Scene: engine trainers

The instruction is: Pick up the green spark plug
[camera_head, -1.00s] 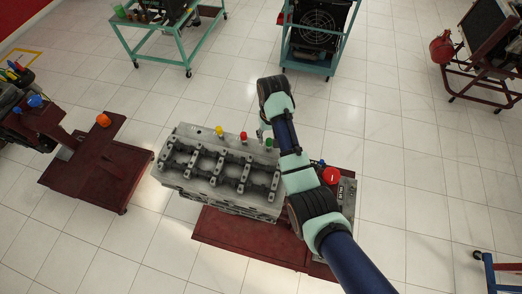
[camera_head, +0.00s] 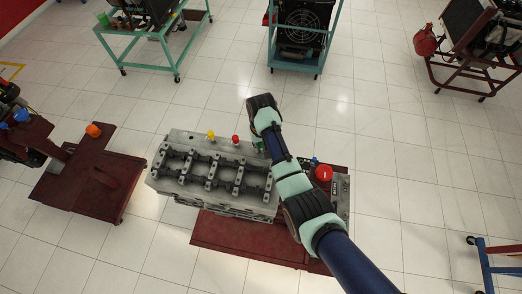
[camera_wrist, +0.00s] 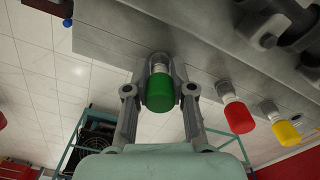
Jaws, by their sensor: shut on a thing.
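The green spark plug (camera_wrist: 160,92) is in the middle of the wrist view, with its green cap toward the camera and its pale upper part against the grey engine block (camera_wrist: 115,22). My gripper (camera_wrist: 160,72) has a finger on each side of the plug and is shut on it. In the head view the engine block (camera_head: 165,183) stands below centre, and my gripper is at its far right corner. There the plug is mostly hidden by my arm.
A red spark plug (camera_wrist: 237,115) and a yellow spark plug (camera_wrist: 286,131) sit along the same block edge, to the right in the wrist view. Open tiled floor lies around the stand.

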